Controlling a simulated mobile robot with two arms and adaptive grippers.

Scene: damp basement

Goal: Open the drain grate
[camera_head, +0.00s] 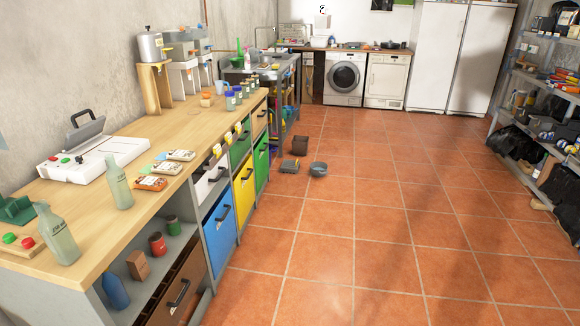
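I cannot make out a drain grate for certain. A white box (119,150) lies on the wooden worktop at the left, with red and green buttons on its near end. A grey hinged flap (86,133) with a dark handle stands tilted up from the box; I cannot tell whether this is the grate. No grate shows in the visible tiled floor (350,230). Neither of my grippers is in view.
The worktop (150,212) also carries bottles, small packets and jars. Coloured drawers (220,222) line its front. A grey bowl (318,169), a grey box (289,166) and a brown bin (300,146) stand on the floor. Loaded shelves (510,95) line the right. The floor's middle is clear.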

